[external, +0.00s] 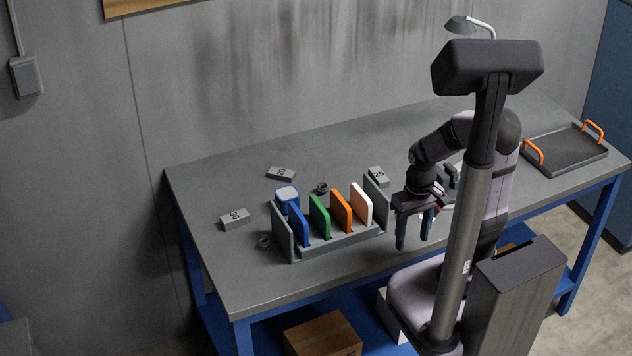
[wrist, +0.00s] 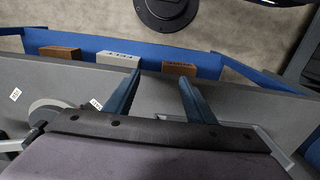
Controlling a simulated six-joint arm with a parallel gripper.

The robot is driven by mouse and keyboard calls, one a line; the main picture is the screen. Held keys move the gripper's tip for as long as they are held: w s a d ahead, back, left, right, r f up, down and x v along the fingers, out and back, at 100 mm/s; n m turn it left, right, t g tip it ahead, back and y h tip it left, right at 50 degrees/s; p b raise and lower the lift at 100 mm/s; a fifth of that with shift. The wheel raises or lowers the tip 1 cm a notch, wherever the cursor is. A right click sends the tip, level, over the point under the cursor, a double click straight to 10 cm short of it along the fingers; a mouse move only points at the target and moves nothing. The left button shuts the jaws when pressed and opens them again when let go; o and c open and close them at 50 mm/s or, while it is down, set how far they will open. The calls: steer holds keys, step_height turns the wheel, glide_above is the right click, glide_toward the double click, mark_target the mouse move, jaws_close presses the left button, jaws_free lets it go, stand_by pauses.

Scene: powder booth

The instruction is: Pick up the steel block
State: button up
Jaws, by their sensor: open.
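Several grey blocks with number labels lie on the grey table, and I cannot tell which is the steel block. One block (external: 235,219) is at the left, one (external: 281,174) is at the back left, and one (external: 377,177) is behind the right end of the slotted rack. My gripper (external: 414,243) is open and empty, with its blue fingers pointing down just right of the rack near the table's front. In the wrist view my open gripper (wrist: 159,78) has nothing between its fingers, and no block is clearly visible there.
The rack (external: 340,246) holds blue, green, orange and white plates upright. A blue-rimmed item (external: 287,193) and small dark rings (external: 321,188) lie close by. A tray (external: 568,150) with orange handles stands at the right. Boxes (external: 322,335) sit below the table.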

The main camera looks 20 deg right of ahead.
mark_target(378, 176)
steer(key=w+d+t, duration=0.2)
steer(key=w, duration=0.2)
steer(key=w+d+f+m+t, duration=0.1)
steer(key=w+d, duration=0.1)
steer(key=w, duration=0.2)
steer(key=w+d+f+m+t+h, duration=0.1)
steer(key=w+d+t, duration=0.1)
steer(key=w, duration=0.3)
steer(key=shift+d+f+t+p, duration=0.1)
steer(key=shift+f+t+p, duration=0.05)
steer(key=shift+t+p, duration=0.2)
steer(key=w+t, duration=0.2)
steer(key=w, duration=0.1)
steer(key=w+d+f+t+b, duration=0.1)
steer(key=w+t, duration=0.1)
steer(key=w, duration=0.1)
steer(key=w+d+n+t, duration=0.1)
steer(key=w+t, duration=0.1)
steer(key=shift+w+f+b, duration=0.3)
steer(key=shift+w+b, duration=0.1)
steer(key=shift+w+r+t, duration=0.55)
steer(key=shift+r+t, duration=0.05)
steer(key=shift+t, duration=0.25)
steer(key=shift+w, duration=0.15)
